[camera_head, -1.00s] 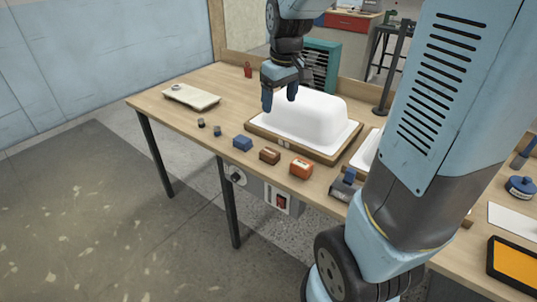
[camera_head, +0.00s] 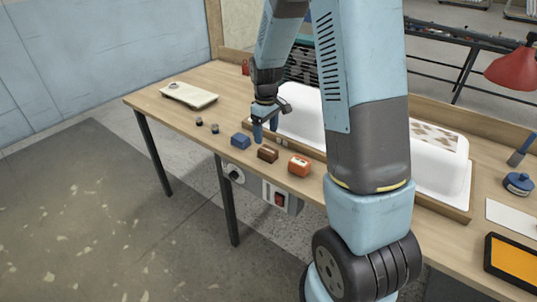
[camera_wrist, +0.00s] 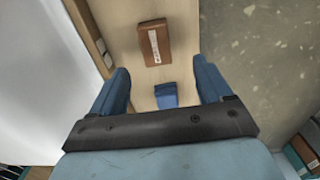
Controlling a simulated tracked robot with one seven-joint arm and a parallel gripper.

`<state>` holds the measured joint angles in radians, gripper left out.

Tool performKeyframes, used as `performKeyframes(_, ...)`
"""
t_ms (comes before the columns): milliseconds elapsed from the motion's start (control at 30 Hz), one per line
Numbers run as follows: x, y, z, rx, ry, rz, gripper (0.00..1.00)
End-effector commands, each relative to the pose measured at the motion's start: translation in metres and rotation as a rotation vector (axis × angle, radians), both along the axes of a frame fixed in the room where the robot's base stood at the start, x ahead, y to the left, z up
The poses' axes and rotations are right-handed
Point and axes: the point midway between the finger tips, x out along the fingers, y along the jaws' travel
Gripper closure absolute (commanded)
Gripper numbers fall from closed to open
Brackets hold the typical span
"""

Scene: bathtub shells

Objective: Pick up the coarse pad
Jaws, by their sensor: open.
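Three small pads lie in a row along the table's front edge: a blue one (camera_head: 241,141), a brown one (camera_head: 267,153) and an orange one (camera_head: 299,165). I cannot tell by sight which is the coarse pad. My gripper (camera_head: 266,131) is open and empty, behind and above the blue and brown pads. In the wrist view, the brown pad (camera_wrist: 154,43) with a pale label lies beyond the fingertips. The blue pad (camera_wrist: 166,95) shows between the fingers (camera_wrist: 162,76), partly hidden by the gripper body. The orange pad is not seen there.
A white tub shell (camera_head: 302,122) on a wooden base stands just behind the pads. Another white shell (camera_head: 455,178) stands to the right, partly behind my arm. Two small dark pieces (camera_head: 207,125) and a cream board (camera_head: 189,95) lie left. Bare tabletop lies between them.

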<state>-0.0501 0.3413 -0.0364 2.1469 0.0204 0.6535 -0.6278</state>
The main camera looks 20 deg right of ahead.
Motion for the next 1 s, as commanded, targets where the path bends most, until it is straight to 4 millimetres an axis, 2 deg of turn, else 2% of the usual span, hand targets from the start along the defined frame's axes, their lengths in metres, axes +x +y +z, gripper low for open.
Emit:
performKeyframes(33, -0.001, 0.0, -0.01, 0.0, 0.005, 0.0, 0.21)
performKeyframes(200, -0.001, 0.0, -0.031, 0.0, 0.002, 0.0, 0.21)
performKeyframes(467, 0.0, -0.002, -0.046, -0.001, 0.001, 0.0, 0.21)
performKeyframes(800, 0.003, -0.007, -0.086, 0.0, 0.002, 0.001, 0.21)
performKeyframes(1000, 0.003, -0.006, -0.092, 0.0, 0.0, 0.001, 0.21)
